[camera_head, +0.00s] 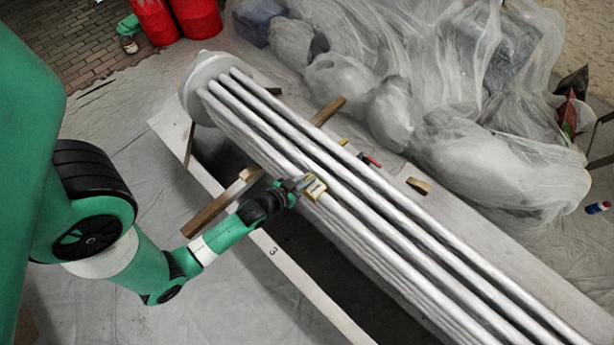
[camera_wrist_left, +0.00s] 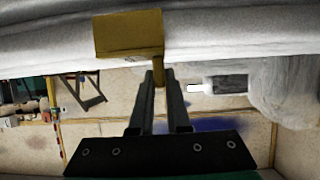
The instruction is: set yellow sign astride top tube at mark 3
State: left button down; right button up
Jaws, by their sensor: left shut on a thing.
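The yellow sign (camera_head: 315,189) is small and shows at the tip of my left gripper (camera_head: 298,184), over the near side of the pale tube bundle (camera_head: 400,215). In the left wrist view my left gripper (camera_wrist_left: 160,88) is shut on the stem of the yellow sign (camera_wrist_left: 126,34). Its wide plate overlaps a pale tube (camera_wrist_left: 225,32). I cannot tell whether the sign touches the tube. A figure 3 mark (camera_head: 273,251) is on the white board at the near side, below and left of the sign. My right gripper is not in view.
A round end plate (camera_head: 192,90) caps the tubes at the upper left. Wooden bars (camera_head: 208,214) cross under the tubes. Plastic-wrapped heaps (camera_head: 390,110) lie beyond them. Red drums (camera_head: 196,15) stand at the top left. Sheeted floor at the lower left is clear.

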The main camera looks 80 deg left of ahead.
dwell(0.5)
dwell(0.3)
pick_arm(q)
jog(key=c, duration=0.8)
grip_release()
jog(key=p+v, duration=0.2)
jog(key=v, duration=0.3)
jog(key=shift+s+r+p, duration=0.1)
jog(key=shift+r+p, duration=0.05)
jog(key=shift+p, duration=0.15)
jog(key=v, duration=0.6)
jog(key=shift+s+b, duration=0.2)
jog(key=shift+b, duration=0.15)
